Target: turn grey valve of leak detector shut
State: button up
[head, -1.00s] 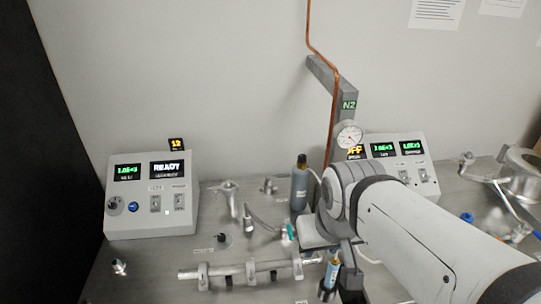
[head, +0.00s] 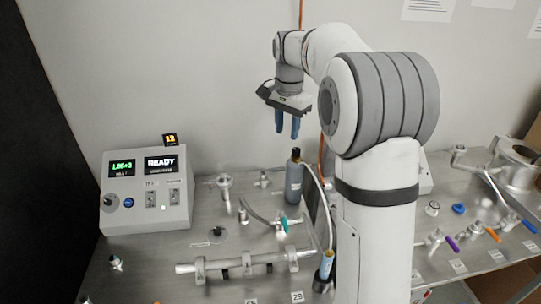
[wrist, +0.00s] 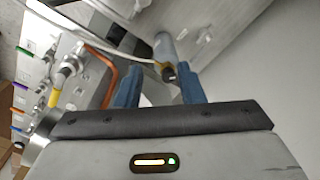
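The box with the lit READY display (head: 147,190) stands at the left of the bench and may be the leak detector. I cannot tell for certain which fitting is its grey valve. Grey metal fittings (head: 225,190) stand just right of the box, and a teal-handled valve (head: 284,224) sits on the hose beyond them. My gripper (head: 287,130) hangs above the bench with its blue fingers apart and nothing between them. It is above the grey bottle (head: 294,182). In the wrist view the bottle's dark top (wrist: 168,73) shows beyond the fingers (wrist: 160,95).
A horizontal metal tube on clamps (head: 245,264) lies at the front. A small blue-labelled cylinder (head: 327,265) stands near my arm. Valves with purple, orange and blue handles (head: 491,235) line the right side. A copper pipe runs up the wall behind.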

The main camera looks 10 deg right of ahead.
jog(key=w+f+m+g, duration=0.1)
jog(key=w+f+m, duration=0.3)
jog(key=w+f, duration=0.5)
jog(key=shift+w+f+m+g+p, duration=0.25)
jog(key=shift+w+f+m, duration=0.65)
jog(key=shift+f, duration=1.55)
jog(key=shift+w+f+m+g+p, duration=0.45)
jog(key=shift+w+f, duration=0.6)
jog(key=shift+f, duration=1.35)
jog(key=shift+w+f+m+g+p, duration=0.1)
jog(key=shift+w+f+m, duration=0.85)
jog(key=shift+f, duration=1.5)
jog(key=shift+w, duration=0.1)
jog(key=shift+c, duration=0.5)
grip_shut()
